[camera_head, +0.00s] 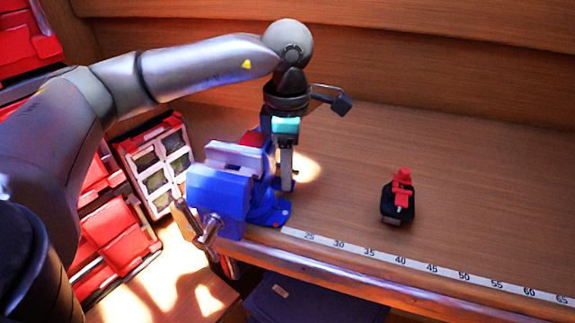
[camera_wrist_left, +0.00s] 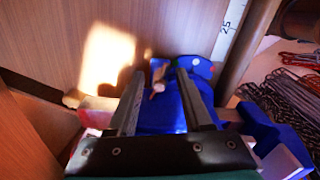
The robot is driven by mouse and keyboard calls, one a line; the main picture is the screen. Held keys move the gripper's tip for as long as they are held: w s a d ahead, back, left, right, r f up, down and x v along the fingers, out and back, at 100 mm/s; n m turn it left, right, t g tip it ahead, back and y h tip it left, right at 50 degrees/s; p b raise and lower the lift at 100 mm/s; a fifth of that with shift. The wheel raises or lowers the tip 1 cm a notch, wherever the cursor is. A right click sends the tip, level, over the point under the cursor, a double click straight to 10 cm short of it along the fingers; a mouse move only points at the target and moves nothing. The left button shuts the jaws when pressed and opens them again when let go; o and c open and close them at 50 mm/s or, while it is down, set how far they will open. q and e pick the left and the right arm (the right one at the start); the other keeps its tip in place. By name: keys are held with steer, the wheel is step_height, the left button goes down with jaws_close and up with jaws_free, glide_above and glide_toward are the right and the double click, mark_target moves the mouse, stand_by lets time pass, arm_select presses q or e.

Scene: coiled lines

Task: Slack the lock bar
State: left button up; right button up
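A blue bench vise (camera_head: 220,195) with pale jaws and a metal screw handle (camera_head: 207,232) stands at the bench's front edge. My left gripper (camera_head: 287,187) points down beside the vise's right side, close to its blue base. In the left wrist view the two fingers (camera_wrist_left: 160,72) are apart, with a gap between them. A small brownish bar (camera_wrist_left: 157,80), which looks like the lock bar, shows in that gap at the blue base (camera_wrist_left: 165,115). I cannot tell whether a finger touches it. The bar is not clear in the head view. My right gripper is in neither view.
A measuring strip (camera_head: 430,266) runs along the bench's front edge. A black block with a red top (camera_head: 402,190) stands to the right on otherwise clear wood. A compartment box (camera_head: 155,165) and red bins (camera_head: 112,235) are at left. Coiled lines (camera_wrist_left: 280,105) show at the wrist view's right.

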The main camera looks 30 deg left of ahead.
arm_select(q)
jaws_close()
stand_by(0.4)
steer(key=shift+m+b, duration=0.3)
steer(key=shift+m, duration=0.2)
steer(key=shift+o, duration=0.3)
jaws_free()
steer(key=shift+r, duration=0.1)
step_height(320, 180, up, 15)
steer(key=p, duration=0.2)
steer(key=shift+p, duration=0.4)
